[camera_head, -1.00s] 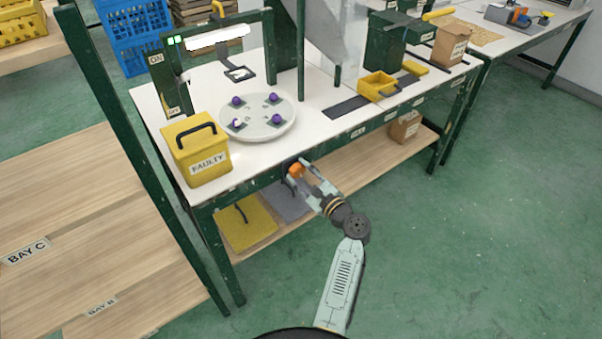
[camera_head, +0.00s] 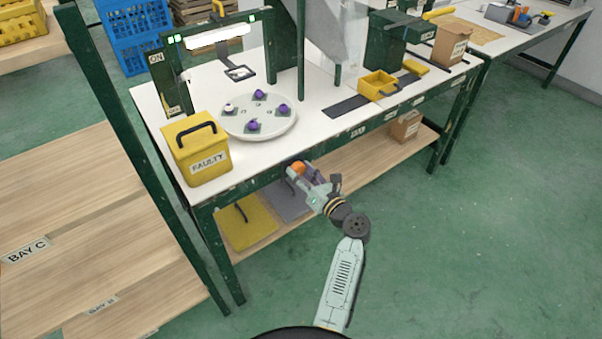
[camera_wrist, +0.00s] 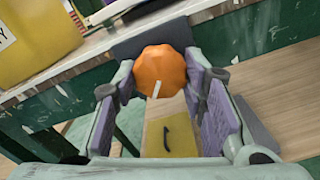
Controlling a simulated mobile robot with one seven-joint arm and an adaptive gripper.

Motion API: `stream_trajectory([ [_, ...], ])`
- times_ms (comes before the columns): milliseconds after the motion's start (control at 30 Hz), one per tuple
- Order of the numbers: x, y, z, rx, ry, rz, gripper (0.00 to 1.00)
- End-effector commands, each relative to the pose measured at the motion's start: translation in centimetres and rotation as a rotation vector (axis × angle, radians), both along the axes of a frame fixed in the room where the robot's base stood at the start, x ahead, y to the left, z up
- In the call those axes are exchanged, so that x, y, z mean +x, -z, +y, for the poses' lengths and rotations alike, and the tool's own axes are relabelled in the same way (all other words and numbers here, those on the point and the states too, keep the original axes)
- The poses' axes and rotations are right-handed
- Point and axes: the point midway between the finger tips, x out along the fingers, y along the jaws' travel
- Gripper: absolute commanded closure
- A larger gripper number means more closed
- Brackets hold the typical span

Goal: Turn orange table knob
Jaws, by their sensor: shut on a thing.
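The orange knob (camera_wrist: 160,70) is a faceted dial with a white pointer mark. It sits on the front edge of the white-topped table (camera_head: 320,130) and also shows in the head view (camera_head: 298,167). My gripper (camera_head: 301,172) reaches it from the front. In the wrist view my gripper's (camera_wrist: 160,76) two padded fingers are shut on the knob, one at each side. The round white turntable (camera_head: 258,133) on the table carries several small pieces with purple tops and one with a white top.
A yellow FAULTY box (camera_head: 203,160) stands on the table's left corner, above my gripper. A lower wooden shelf (camera_head: 350,166) holds a yellow panel (camera_head: 246,226) and a grey panel (camera_head: 287,203). Green floor to the right of my arm is clear.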

Motion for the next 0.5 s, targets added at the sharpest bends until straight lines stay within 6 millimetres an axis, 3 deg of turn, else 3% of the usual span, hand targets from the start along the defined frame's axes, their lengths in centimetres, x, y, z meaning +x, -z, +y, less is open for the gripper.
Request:
stream_trajectory([
  [500,-0.03,0.03,-0.01,0.388,0.001,0.282,0.89],
])
